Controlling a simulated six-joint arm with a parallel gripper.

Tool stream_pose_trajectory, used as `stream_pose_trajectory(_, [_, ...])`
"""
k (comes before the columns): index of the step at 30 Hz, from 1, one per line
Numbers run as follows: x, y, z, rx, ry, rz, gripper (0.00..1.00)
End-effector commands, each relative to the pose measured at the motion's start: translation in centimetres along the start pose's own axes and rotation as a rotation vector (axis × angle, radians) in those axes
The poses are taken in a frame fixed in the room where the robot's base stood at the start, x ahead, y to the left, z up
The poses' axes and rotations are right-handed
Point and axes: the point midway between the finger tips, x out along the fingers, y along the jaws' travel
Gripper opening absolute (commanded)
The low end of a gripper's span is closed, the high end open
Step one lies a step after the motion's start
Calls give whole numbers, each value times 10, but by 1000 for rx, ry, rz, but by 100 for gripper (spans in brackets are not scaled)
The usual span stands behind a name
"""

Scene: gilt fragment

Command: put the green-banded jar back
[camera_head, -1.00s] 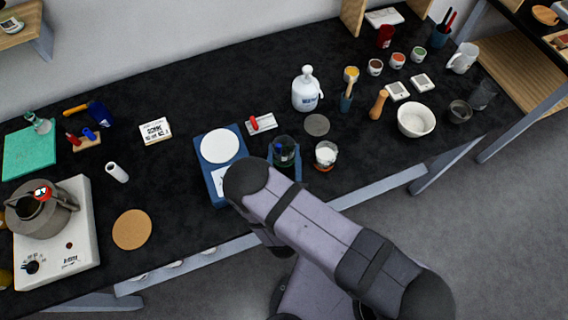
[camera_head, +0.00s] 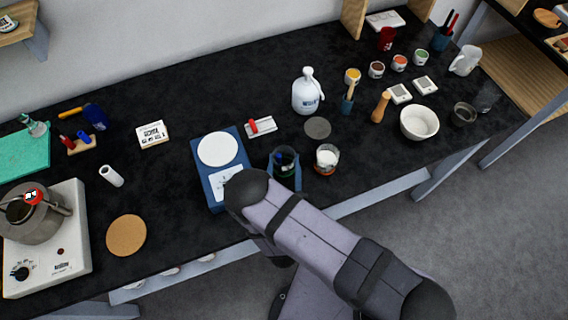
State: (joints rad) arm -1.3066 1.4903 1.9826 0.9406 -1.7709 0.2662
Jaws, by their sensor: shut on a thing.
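My gripper (camera_head: 284,174) has two blue fingers on either side of a dark, see-through jar (camera_head: 286,157), and it is shut on that jar. The jar looks upright, just right of the blue scale. A hint of green shows on it, but I cannot make out a clear band. Whether its base touches the table is hidden. A row of small jars stands at the back right: one with yellow contents (camera_head: 352,76), one with brown (camera_head: 377,69) and one with orange-red (camera_head: 399,62).
A glass of white powder (camera_head: 327,159) stands close right of my gripper. The blue scale (camera_head: 206,176) is close on the left. The table's middle back is clear.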

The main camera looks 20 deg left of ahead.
Motion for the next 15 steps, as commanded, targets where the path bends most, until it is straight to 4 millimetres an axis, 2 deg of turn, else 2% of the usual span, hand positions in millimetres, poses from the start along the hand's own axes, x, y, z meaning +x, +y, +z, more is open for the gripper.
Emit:
stream_pose_trajectory(2, [0,0,3,0,2,0,21])
stream_pose_trajectory(3, [0,0,3,0,0,0,56])
stream_pose_trajectory(5, [0,0,2,0,0,0,68])
stream_pose_trajectory(15, [0,0,1,0,0,0,68])
